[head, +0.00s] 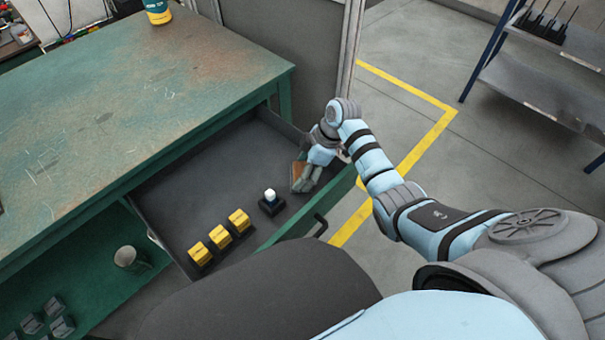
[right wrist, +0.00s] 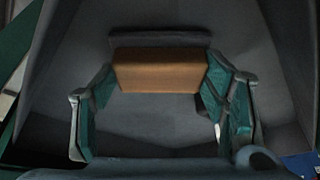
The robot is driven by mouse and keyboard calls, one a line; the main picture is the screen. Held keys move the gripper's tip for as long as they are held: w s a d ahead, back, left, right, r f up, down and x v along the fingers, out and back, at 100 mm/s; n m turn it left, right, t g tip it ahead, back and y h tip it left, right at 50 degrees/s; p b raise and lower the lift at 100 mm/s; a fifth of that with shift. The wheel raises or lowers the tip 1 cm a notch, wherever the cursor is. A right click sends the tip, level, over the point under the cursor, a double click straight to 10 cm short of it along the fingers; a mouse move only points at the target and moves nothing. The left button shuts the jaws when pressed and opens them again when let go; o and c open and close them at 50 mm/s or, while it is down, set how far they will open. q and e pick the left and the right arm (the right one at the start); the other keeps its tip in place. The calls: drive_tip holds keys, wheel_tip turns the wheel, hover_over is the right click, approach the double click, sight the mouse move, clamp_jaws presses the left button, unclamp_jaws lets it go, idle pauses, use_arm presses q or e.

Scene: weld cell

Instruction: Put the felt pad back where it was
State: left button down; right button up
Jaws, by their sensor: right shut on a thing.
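A brown-orange block, which I take to be the felt pad (head: 297,170), is at the right end of the open drawer (head: 180,200). In the right wrist view the felt pad (right wrist: 160,72) spans the gap between my right gripper's fingers. My right gripper (head: 304,178) reaches down into the drawer and is shut on the pad. A dark grey strip (right wrist: 160,41) shows just behind the pad in the wrist view; I cannot tell whether the pad touches it or the drawer floor. My left gripper is not in view.
A small white-topped piece on a dark base (head: 271,202) stands left of the gripper. Several yellow blocks (head: 220,237) stand in a row further left. The drawer's green front (head: 300,222) runs along the near side. The drawer's back left floor is clear.

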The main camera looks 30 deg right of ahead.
drive_tip(key=shift+f, duration=0.1)
drive_tip(key=o, duration=1.2)
drive_tip(key=shift+r, duration=0.25)
use_arm(q)
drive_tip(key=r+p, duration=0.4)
drive_tip(key=p, duration=0.1)
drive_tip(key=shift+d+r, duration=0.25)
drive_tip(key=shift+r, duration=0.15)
use_arm(e)
drive_tip(key=v, duration=1.2)
drive_tip(key=shift+f, duration=0.1)
